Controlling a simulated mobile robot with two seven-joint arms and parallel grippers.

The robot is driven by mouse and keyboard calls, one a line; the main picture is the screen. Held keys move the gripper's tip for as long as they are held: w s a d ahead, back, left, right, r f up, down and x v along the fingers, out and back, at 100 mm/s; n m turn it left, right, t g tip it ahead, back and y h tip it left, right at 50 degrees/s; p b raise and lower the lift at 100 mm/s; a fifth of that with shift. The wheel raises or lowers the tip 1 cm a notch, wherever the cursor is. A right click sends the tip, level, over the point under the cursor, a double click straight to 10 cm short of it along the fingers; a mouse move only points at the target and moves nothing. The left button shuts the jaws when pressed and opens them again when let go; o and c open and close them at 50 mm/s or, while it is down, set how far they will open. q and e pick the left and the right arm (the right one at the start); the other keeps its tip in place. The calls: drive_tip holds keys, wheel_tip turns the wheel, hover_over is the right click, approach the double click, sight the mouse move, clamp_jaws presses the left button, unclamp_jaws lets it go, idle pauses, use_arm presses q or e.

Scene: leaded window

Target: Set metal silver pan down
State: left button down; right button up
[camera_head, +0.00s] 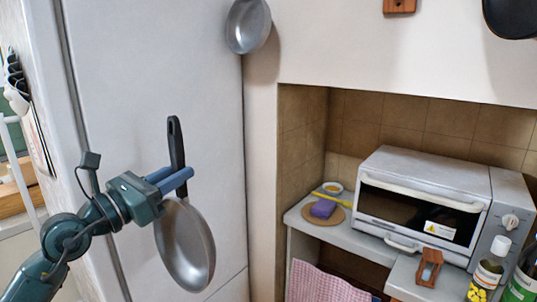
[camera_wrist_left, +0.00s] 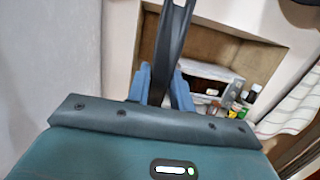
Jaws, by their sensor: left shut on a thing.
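The metal silver pan (camera_head: 186,250) hangs in the air in front of the white fridge, its bowl pointing down and its black handle (camera_head: 176,143) pointing up. My left gripper (camera_head: 182,180) is shut on the handle, near where it joins the bowl. In the left wrist view the dark handle (camera_wrist_left: 172,40) runs up from between the blue fingers of my left gripper (camera_wrist_left: 162,85). My right gripper is not in view.
A toaster oven (camera_head: 424,205) stands on a counter in a tiled niche at right. A purple sponge (camera_head: 323,208) lies on a round board beside it. Jars and a small wooden piece (camera_head: 429,268) stand in front. Another pan (camera_head: 248,25) hangs on the wall above.

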use_arm(q)
drive_tip(key=s+a+f+n+t+y, duration=0.2)
drive_tip(key=s+f+y, duration=0.1)
drive_tip(key=s+f, duration=0.5)
drive_tip(key=s+a+f+n+t+y, duration=0.1)
drive_tip(key=s+f+y, duration=0.3)
drive_tip(key=s+f, duration=0.4)
wheel_tip(320, 180, down, 8)
drive_tip(key=shift+s+a+r+n+t, duration=0.25)
drive_tip(key=shift+a+n+t, duration=0.25)
drive_tip(key=shift+n, duration=0.4)
drive_tip(key=shift+d+r+n+y, duration=0.15)
drive_tip(key=shift+n+y, duration=0.25)
drive_tip(key=shift+y, duration=0.4)
